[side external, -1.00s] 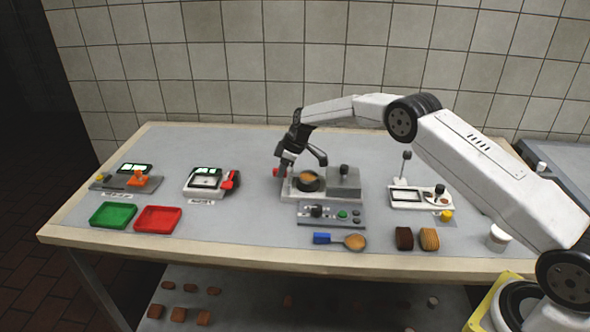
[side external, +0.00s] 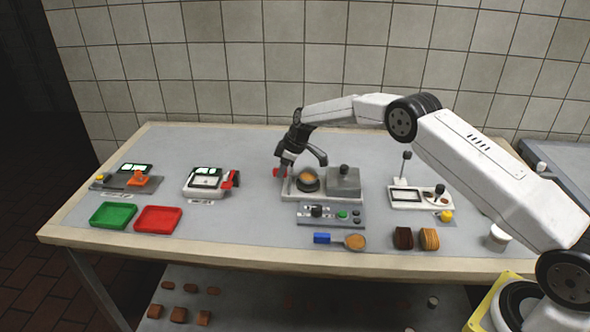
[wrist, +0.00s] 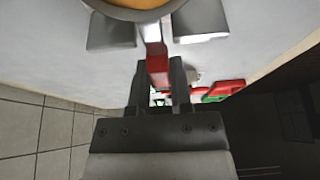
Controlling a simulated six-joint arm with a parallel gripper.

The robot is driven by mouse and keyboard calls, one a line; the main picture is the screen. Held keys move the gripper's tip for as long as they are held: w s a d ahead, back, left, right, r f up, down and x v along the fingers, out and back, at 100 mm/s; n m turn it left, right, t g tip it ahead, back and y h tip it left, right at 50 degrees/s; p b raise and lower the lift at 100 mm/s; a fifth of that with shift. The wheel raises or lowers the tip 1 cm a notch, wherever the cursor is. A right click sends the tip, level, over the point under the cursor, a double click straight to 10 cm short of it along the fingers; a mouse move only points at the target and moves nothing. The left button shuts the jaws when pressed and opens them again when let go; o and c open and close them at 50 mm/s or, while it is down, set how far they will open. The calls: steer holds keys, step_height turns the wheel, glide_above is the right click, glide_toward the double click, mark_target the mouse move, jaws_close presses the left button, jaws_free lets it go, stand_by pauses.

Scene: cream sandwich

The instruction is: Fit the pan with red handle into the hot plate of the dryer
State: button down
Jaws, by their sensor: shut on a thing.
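The pan (side external: 307,184) is round and dark, with tan contents, and sits at the left part of the dryer (side external: 344,184). Its red handle (side external: 277,172) points left. My gripper (side external: 283,167) is at the handle, left of the pan. In the wrist view my gripper (wrist: 161,78) is shut on the red handle (wrist: 157,68), and the pan's rim (wrist: 160,10) shows at the top edge. The hot plate is hidden under the pan. I cannot tell whether the pan rests flat on it.
A control box (side external: 330,214) with knob and buttons stands in front of the dryer. A white device (side external: 207,182) with a red part is left, beyond open table. Red (side external: 158,219) and green (side external: 113,215) trays lie front left.

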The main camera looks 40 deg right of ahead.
mark_target(292, 174)
steer(key=shift+f, duration=1)
steer(key=shift+c, duration=2.2)
jaws_free()
steer(key=shift+r, duration=0.1)
steer(key=shift+v, duration=3.85)
